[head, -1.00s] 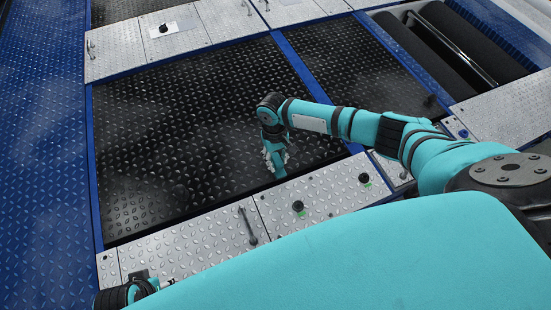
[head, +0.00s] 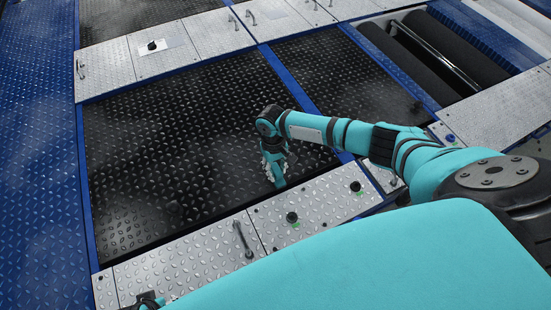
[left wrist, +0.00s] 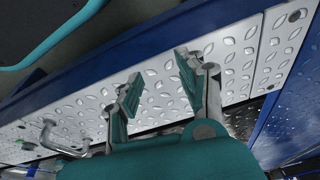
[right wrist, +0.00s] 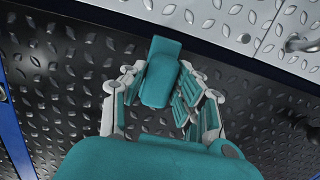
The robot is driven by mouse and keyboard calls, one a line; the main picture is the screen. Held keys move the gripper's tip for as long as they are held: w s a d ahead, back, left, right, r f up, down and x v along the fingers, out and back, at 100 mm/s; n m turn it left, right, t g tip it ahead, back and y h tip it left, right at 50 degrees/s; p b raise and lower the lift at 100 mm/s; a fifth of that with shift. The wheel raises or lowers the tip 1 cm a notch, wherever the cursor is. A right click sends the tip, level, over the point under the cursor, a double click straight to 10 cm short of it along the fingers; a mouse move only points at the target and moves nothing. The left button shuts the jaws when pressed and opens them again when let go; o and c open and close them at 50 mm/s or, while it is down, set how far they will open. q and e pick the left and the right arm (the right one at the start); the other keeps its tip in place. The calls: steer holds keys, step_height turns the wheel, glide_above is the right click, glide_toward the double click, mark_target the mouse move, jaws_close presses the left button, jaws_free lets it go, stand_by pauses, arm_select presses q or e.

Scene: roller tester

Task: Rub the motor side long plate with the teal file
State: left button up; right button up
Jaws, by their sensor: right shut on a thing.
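My right gripper (head: 270,158) is shut on the teal file (right wrist: 160,75), a small teal block between its fingers in the right wrist view. In the head view the file (head: 279,180) points down over the near edge of a large dark diamond-tread plate (head: 180,130), beside the near row of silver plates. Whether the file touches a surface cannot be told. A long silver plate with a handle (head: 185,258) lies in that near row; I cannot tell which plate is the motor side one. My left gripper (left wrist: 155,85) is open and empty above silver tread plate.
A black knob (head: 292,217) and a handle (head: 242,240) stick up from the near silver plates. Dark rollers (head: 440,50) lie in an opening at the upper right. Blue frame strips (head: 290,80) divide the plates. The dark plate left of the right gripper is clear.

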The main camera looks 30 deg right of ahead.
steer(key=shift+a+f, duration=0.1)
steer(key=shift+a, duration=0.85)
steer(key=shift+a+p, duration=0.5)
steer(key=shift+a, duration=0.15)
arm_select(q)
steer(key=f, duration=0.3)
steer(key=shift+s+f, duration=0.35)
steer(key=shift+s, duration=0.05)
steer(key=shift+w+r, duration=0.1)
arm_select(e)
step_height(320, 180, up, 2)
steer(key=shift+r+p, duration=0.1)
steer(key=shift+p, duration=0.95)
arm_select(q)
steer(key=s+a+f+g+p, duration=0.1)
steer(key=s+f+p, duration=0.3)
steer(key=s+f, duration=1)
steer(key=shift+s+a+f+g, duration=0.2)
steer(key=shift+s+a+g, duration=0.1)
steer(key=shift+s+a, duration=0.65)
arm_select(e)
steer(key=shift+w+r, duration=0.1)
steer(key=shift+r, duration=1.9)
